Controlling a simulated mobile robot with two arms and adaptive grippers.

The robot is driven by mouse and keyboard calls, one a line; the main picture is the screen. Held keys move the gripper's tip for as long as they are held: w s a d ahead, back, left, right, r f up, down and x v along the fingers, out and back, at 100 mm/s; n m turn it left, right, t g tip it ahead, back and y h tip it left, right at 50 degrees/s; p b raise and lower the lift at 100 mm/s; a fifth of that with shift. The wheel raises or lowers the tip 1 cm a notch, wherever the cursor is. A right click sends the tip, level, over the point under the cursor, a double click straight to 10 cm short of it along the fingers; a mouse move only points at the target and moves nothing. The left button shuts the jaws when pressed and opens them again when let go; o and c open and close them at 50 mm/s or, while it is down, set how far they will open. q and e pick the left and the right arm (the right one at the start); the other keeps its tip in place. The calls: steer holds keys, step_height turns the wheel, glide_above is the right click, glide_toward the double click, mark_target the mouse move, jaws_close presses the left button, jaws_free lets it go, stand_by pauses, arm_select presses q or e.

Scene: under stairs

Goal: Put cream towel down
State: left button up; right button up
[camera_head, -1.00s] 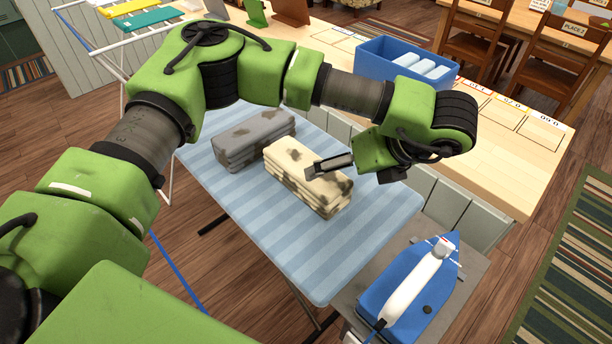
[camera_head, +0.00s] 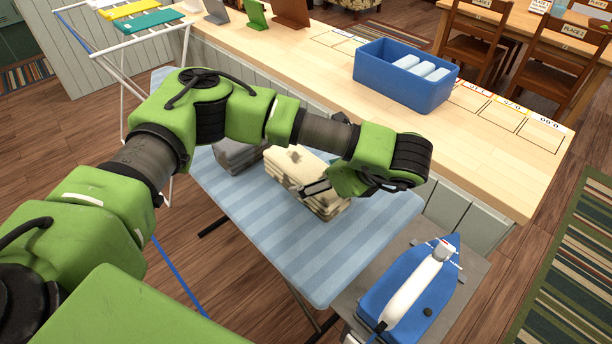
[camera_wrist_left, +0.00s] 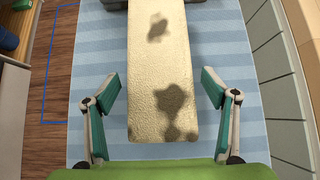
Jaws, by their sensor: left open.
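The cream towel (camera_head: 290,172), a folded stack with dark blotches, lies on the blue striped ironing board (camera_head: 290,255). My left gripper (camera_head: 318,188) is at the towel's right end and hides part of it. In the left wrist view, the cream towel (camera_wrist_left: 160,60) runs between the two spread fingers of the left gripper (camera_wrist_left: 162,88). A gap with blue board shows between each finger and the towel's side. The gripper is open and holds nothing. My right gripper is not in view.
A folded grey towel (camera_head: 236,158) lies left of the cream one, partly behind my arm. A blue iron (camera_head: 410,290) stands at the board's lower right. A wooden counter (camera_head: 480,150) behind carries a blue bin (camera_head: 400,90) with white rolls. The board's front is clear.

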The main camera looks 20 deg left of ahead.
arm_select(q)
steer(key=shift+x, duration=2.65)
steer(key=shift+r, duration=0.1)
steer(key=shift+c, duration=0.4)
steer(key=c, duration=1.4)
steer(key=shift+r, duration=0.1)
